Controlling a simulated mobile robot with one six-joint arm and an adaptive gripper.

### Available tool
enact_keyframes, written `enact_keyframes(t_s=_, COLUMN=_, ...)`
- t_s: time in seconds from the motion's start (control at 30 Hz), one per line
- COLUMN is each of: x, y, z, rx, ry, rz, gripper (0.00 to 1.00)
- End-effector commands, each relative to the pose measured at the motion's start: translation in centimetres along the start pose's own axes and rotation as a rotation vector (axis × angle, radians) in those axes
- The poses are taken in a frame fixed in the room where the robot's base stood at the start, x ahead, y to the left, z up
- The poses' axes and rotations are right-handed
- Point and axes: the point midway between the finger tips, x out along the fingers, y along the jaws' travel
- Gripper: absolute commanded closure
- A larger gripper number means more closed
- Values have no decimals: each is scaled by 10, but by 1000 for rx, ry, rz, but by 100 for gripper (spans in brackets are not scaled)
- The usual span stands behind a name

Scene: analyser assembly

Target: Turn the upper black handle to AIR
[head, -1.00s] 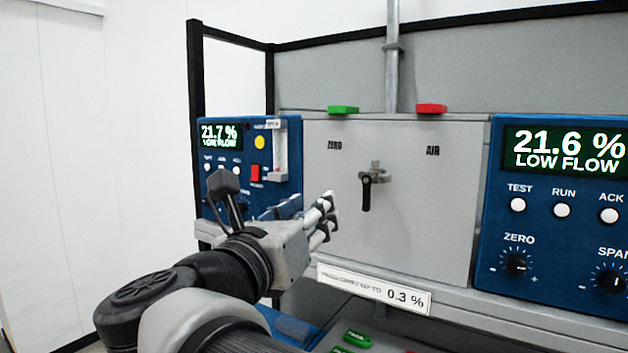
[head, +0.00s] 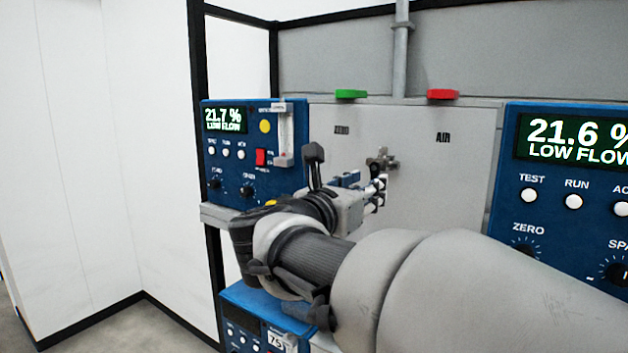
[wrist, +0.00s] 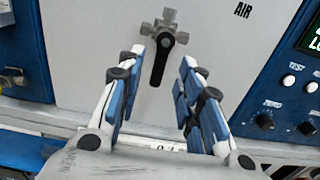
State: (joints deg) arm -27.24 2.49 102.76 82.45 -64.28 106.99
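The black handle (wrist: 161,62) hangs straight down from its metal valve body (wrist: 164,22) on the grey panel in the wrist view. In the head view the valve body (head: 381,160) shows, but the handle is mostly hidden behind my gripper. The AIR label (head: 443,137) is up and right of the valve, and the ZERO label (head: 342,130) is up and left. My gripper (wrist: 163,75) is open, its two blue-padded fingers on either side of the handle's line. The handle's lower end appears between or just beyond the fingertips; no contact is visible.
A blue analyser (head: 254,158) stands left of the panel and another (head: 567,190) right of it. A green block (head: 351,94) and a red block (head: 443,94) sit on the panel's top edge. A vertical pipe (head: 400,50) rises behind.

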Motion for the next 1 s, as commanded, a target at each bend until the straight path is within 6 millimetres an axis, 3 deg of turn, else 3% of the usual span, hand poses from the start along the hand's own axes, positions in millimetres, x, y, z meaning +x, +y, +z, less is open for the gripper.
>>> enact_keyframes(t_s=0.2, x=27, y=0, z=1, rx=0, ry=0, rz=-1, gripper=67)
enact_keyframes(t_s=0.57, x=32, y=0, z=0, rx=0, ry=0, rz=1, gripper=67)
enact_keyframes(t_s=1.0, x=32, y=0, z=0, rx=0, ry=0, rz=1, gripper=95)
